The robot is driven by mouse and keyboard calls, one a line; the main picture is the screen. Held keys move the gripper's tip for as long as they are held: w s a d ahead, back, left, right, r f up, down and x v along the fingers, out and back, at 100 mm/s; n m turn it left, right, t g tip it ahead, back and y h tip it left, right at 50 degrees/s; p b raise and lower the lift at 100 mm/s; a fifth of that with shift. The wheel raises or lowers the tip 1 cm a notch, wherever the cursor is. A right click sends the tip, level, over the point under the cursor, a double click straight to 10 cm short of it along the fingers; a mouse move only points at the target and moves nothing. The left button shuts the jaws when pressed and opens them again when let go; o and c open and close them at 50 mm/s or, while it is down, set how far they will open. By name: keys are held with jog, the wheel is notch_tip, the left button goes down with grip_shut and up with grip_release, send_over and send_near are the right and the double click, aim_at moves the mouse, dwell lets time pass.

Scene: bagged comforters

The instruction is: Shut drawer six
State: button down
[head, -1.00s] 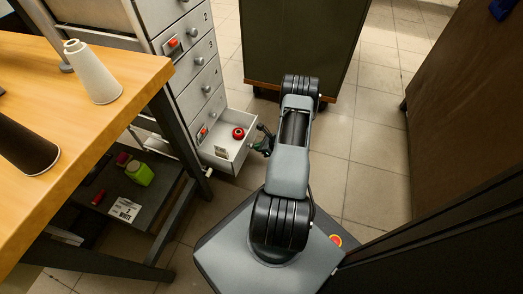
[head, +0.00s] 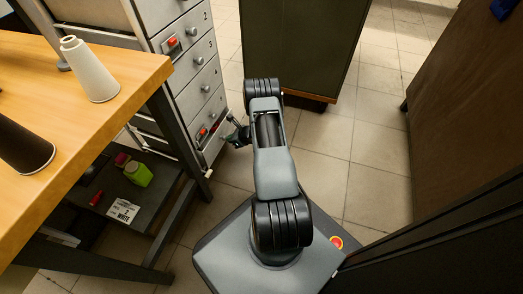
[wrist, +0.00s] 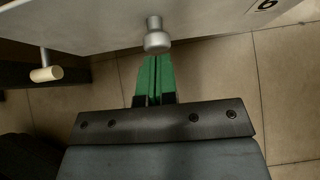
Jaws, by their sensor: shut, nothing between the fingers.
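Drawer six (head: 214,150) is the lowest drawer of the grey cabinet (head: 188,75). Its front stands close to the cabinet, and a narrow gap may remain; the arm and angle make this hard to tell. In the wrist view its pale front (wrist: 100,22) bears a "6" at the upper right and a round metal knob (wrist: 157,40). My gripper (head: 232,133) is at the drawer front. Contact cannot be told.
A wooden table (head: 120,75) with cones of thread stands at left, its dark leg (head: 180,135) near the drawer. A lower shelf (head: 150,180) holds small items. A dark green wheeled cabinet (head: 305,45) stands behind my arm. Tiled floor at right is free.

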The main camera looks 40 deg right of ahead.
jog(key=shift+s+d+p, duration=0.25)
jog(key=shift+s+d, duration=0.15)
jog(key=shift+s, duration=0.35)
jog(key=shift+s+d+p, duration=0.2)
jog(key=shift+s+d, duration=0.15)
jog(key=shift+s, duration=0.4)
jog(key=p+v, duration=0.5)
jog(key=v, duration=0.8)
jog(key=shift+s+r+p, duration=0.25)
jog(key=shift+r+p, duration=0.05)
jog(key=shift+p, duration=0.1)
